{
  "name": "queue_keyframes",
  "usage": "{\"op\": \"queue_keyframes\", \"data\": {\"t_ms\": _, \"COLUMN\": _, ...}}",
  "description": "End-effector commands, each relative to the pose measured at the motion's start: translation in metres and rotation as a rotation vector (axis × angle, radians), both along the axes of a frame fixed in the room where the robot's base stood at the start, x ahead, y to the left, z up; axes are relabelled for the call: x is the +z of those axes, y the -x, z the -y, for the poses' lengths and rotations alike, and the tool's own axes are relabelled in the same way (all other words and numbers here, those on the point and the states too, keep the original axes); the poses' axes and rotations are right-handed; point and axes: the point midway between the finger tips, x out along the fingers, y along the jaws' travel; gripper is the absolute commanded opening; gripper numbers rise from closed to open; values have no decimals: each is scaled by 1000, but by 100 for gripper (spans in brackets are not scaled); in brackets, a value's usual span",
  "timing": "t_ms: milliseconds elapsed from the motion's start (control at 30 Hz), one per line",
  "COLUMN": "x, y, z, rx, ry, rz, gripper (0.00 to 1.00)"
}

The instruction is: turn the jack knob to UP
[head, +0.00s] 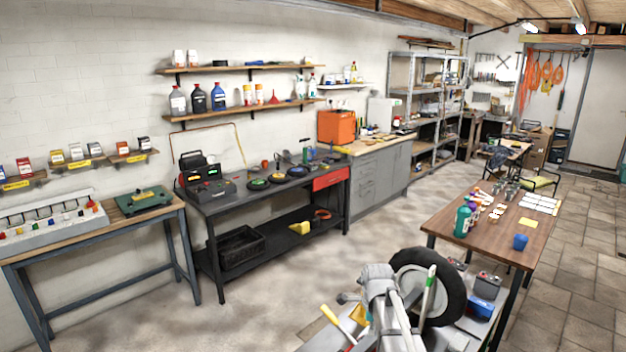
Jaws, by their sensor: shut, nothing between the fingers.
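I cannot make out a jack knob or an UP mark at this size. A long grey control panel (50,222) with several small coloured knobs and buttons lies on the left bench. A black device (205,180) with green and red lit spots stands on the dark workbench. Grey parts in front of the wheel look like my arm. I cannot make out my gripper in the head view.
The left bench (125,219) and dark workbench (262,198) line the wall. A green device (143,200) sits between panel and workbench. A wooden table (470,235) with bottles and cards stands right. Open floor (270,280) lies between the workbench and the wheel.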

Motion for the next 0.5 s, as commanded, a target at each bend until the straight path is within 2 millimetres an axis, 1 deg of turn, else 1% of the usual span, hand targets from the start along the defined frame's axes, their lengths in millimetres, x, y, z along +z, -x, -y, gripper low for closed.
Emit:
{"op": "queue_keyframes", "data": {"t_ms": 33, "x": -8, "y": 6, "z": 0, "rx": 37, "ry": 0, "rz": 0, "gripper": 0}}
{"op": "queue_keyframes", "data": {"t_ms": 167, "x": -22, "y": 17, "z": 1, "rx": 164, "ry": 0, "rz": 0, "gripper": 0}}
{"op": "queue_keyframes", "data": {"t_ms": 267, "x": -35, "y": 28, "z": 1, "rx": 291, "ry": 0, "rz": 0, "gripper": 0}}
{"op": "queue_keyframes", "data": {"t_ms": 500, "x": -71, "y": 60, "z": 2, "rx": 663, "ry": 0, "rz": 0, "gripper": 0}}
